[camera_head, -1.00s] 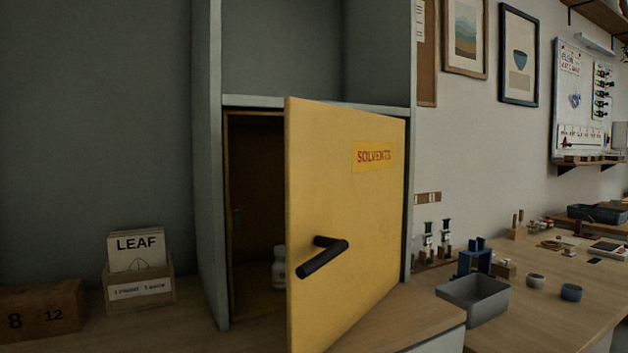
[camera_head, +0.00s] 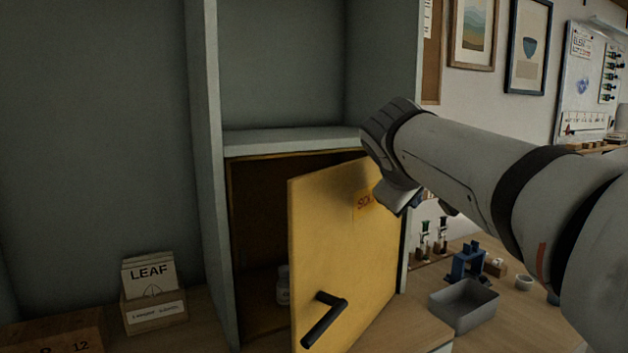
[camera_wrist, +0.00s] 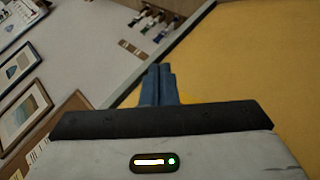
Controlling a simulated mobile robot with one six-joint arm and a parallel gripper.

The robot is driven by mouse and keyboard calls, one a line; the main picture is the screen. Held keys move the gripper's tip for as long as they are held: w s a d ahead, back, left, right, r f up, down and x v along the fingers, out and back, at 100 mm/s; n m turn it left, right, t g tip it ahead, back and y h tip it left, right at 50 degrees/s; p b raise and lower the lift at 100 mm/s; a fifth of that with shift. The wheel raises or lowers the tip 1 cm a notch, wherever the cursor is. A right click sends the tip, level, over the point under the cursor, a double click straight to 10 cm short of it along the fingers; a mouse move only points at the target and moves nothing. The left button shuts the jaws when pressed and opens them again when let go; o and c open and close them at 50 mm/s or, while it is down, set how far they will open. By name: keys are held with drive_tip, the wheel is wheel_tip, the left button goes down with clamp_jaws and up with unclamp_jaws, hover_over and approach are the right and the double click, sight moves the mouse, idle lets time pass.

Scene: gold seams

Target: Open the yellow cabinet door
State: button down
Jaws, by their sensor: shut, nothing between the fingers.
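The yellow cabinet door (camera_head: 335,265) stands partly open, hinged on its right side, with a dark gap at its left. Its black lever handle (camera_head: 325,318) is near the door's free left edge. A label, partly hidden by my arm, is on its upper right. The door also fills the right of the wrist view (camera_wrist: 255,60). My gripper shows in the wrist view (camera_wrist: 159,84) with its blue fingers together and empty, in front of the door near its edge. In the head view my wrist covers the door's upper right corner, away from the handle.
A white bottle (camera_head: 283,285) stands inside the cabinet. A LEAF card box (camera_head: 153,312) and a wooden box (camera_head: 60,335) are at the left. A grey tray (camera_head: 464,306) and a blue stand (camera_head: 467,262) are on the bench at the right.

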drive_tip(key=shift+n, duration=0.8)
drive_tip(key=a+r+p, duration=0.2)
drive_tip(key=r, duration=0.3)
drive_tip(key=w+a+r+p, duration=0.1)
drive_tip(key=a+r+p, duration=0.1)
drive_tip(key=r, duration=0.3)
drive_tip(key=w+a+r+p, duration=0.1)
drive_tip(key=a+r+p, duration=0.1)
drive_tip(key=r+p, duration=0.2)
drive_tip(key=shift+a+r, duration=0.35)
drive_tip(key=shift+r, duration=0.5)
drive_tip(key=s+a+f+g+y+p, duration=0.1)
drive_tip(key=s+a+f+g+p, duration=0.25)
drive_tip(key=a+f+p, duration=0.2)
drive_tip(key=n+g+p, duration=0.3)
drive_tip(key=g+p, duration=0.1)
drive_tip(key=g, duration=0.4)
approach(298, 243)
drive_tip(key=w+f, duration=0.2)
drive_tip(key=w, duration=0.3)
drive_tip(key=shift+y, duration=0.4)
drive_tip(key=x, duration=1)
drive_tip(key=shift+s, duration=0.15)
drive_tip(key=shift+s, duration=0.1)
